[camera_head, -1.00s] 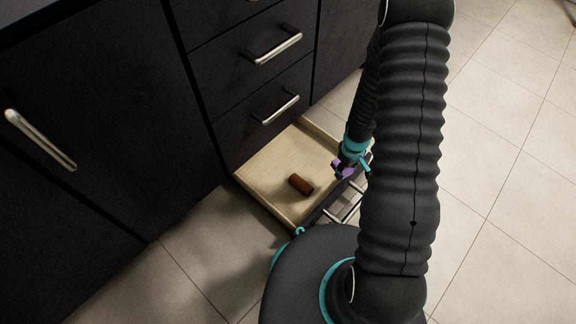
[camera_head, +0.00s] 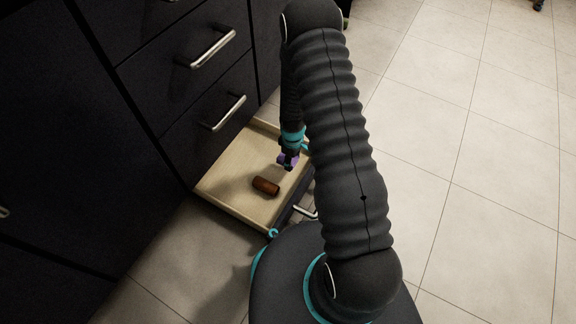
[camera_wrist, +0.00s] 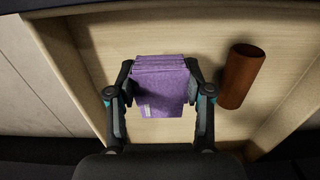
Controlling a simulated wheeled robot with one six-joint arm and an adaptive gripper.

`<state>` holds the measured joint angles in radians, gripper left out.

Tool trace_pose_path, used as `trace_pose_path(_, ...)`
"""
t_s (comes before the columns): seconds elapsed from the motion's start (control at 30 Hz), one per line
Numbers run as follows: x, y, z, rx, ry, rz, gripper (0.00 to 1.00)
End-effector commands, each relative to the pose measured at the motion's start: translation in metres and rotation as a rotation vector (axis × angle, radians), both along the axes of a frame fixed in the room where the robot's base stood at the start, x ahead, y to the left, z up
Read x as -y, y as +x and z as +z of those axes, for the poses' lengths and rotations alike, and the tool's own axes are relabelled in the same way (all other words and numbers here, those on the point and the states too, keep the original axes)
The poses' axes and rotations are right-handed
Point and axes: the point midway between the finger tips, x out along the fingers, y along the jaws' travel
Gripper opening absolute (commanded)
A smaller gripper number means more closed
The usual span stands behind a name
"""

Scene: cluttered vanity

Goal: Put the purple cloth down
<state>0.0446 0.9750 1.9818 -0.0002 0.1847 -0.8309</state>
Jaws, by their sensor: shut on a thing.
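The purple cloth (camera_wrist: 160,88) is a folded stack with a small pale tag, held between the two fingers of my gripper (camera_wrist: 160,97) in the wrist view. My gripper is shut on it from both sides. In the head view, my gripper (camera_head: 289,158) and a bit of the purple cloth (camera_head: 284,158) show over the right part of the open wooden drawer (camera_head: 235,192). In the wrist view, the drawer floor (camera_wrist: 200,35) lies behind the cloth. I cannot tell whether the cloth touches the floor.
A brown cylinder (camera_head: 266,186) lies in the drawer, left of my gripper in the head view; in the wrist view the cylinder (camera_wrist: 240,76) is to the right. Dark drawers with metal handles (camera_head: 212,47) stand above. The tiled floor (camera_head: 440,150) at right is clear.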

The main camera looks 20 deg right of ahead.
Motion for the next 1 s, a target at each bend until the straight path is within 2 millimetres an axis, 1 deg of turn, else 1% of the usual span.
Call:
trace_pose_path(0.03,-0.004,0.005,-0.005,0.0,0.0,0.001,0.18)
trace_pose_path(0.1,-0.007,0.01,-0.008,0.0,0.0,0.0,0.18)
trace_pose_path(0.27,-0.01,0.012,-0.014,-0.001,0.0,-0.001,0.18)
trace_pose_path(0.37,-0.01,0.012,-0.024,-0.001,0.0,-0.001,0.18)
trace_pose_path(0.53,-0.009,0.012,-0.047,-0.003,0.0,-0.001,0.18)
trace_pose_path(0.6,-0.009,0.013,-0.05,-0.001,-0.001,-0.001,0.18)
trace_pose_path(0.83,-0.009,0.013,-0.05,0.0,0.0,-0.001,0.18)
trace_pose_path(0.97,-0.009,0.013,-0.054,0.0,0.0,-0.001,0.18)
trace_pose_path(1.0,-0.009,0.013,-0.052,0.0,0.0,-0.001,0.61)
